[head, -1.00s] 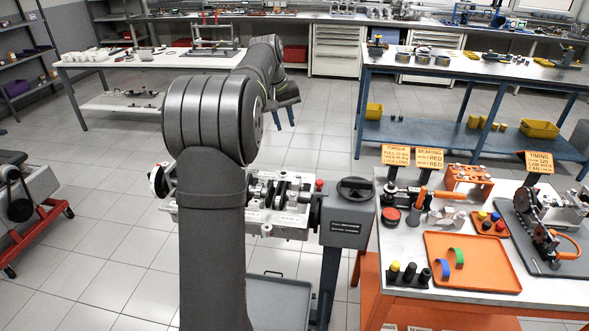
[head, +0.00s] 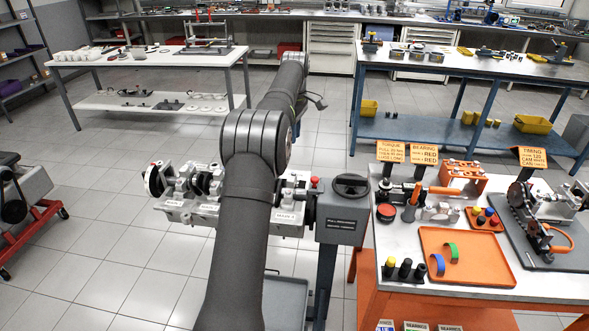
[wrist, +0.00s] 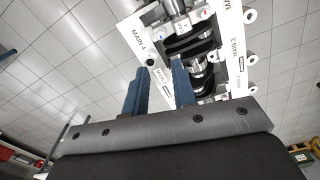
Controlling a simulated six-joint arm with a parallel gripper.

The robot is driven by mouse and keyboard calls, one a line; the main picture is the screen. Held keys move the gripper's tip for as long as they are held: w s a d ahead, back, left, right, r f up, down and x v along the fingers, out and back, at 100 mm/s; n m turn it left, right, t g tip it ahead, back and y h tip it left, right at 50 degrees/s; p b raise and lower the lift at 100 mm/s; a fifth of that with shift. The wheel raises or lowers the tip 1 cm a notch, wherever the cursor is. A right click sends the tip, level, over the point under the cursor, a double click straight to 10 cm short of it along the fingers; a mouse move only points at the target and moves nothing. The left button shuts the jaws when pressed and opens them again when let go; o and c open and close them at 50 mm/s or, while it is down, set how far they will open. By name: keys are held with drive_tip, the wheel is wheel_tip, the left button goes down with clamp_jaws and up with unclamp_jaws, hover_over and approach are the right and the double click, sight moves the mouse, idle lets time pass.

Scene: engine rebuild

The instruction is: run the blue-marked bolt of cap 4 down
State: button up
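The engine block (head: 205,212) is on a stand, partly hidden by my arm in the head view. In the wrist view its white rail (wrist: 139,42) reads MAIN 4. A metal cap (wrist: 188,22) crosses the block near that label, at the top edge. Small red and blue marks seem to sit on it, but its bolts are too small to tell apart. My gripper (wrist: 161,76) has two blue fingers, apart, with nothing seen between them. They point toward the block and appear clear of it. The gripper is not clearly visible in the head view.
A grey stand head (head: 343,215) with a black handwheel holds the block's right end. To the right, a table carries an orange tray (head: 487,274), sockets with coloured tops (head: 405,268) and tools. A red wheeled stand (head: 35,230) is at the left.

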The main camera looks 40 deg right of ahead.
sight(294, 173)
wheel_tip(294, 173, down, 14)
drive_tip(key=shift+r, duration=0.1)
idle(0.4)
clamp_jaws()
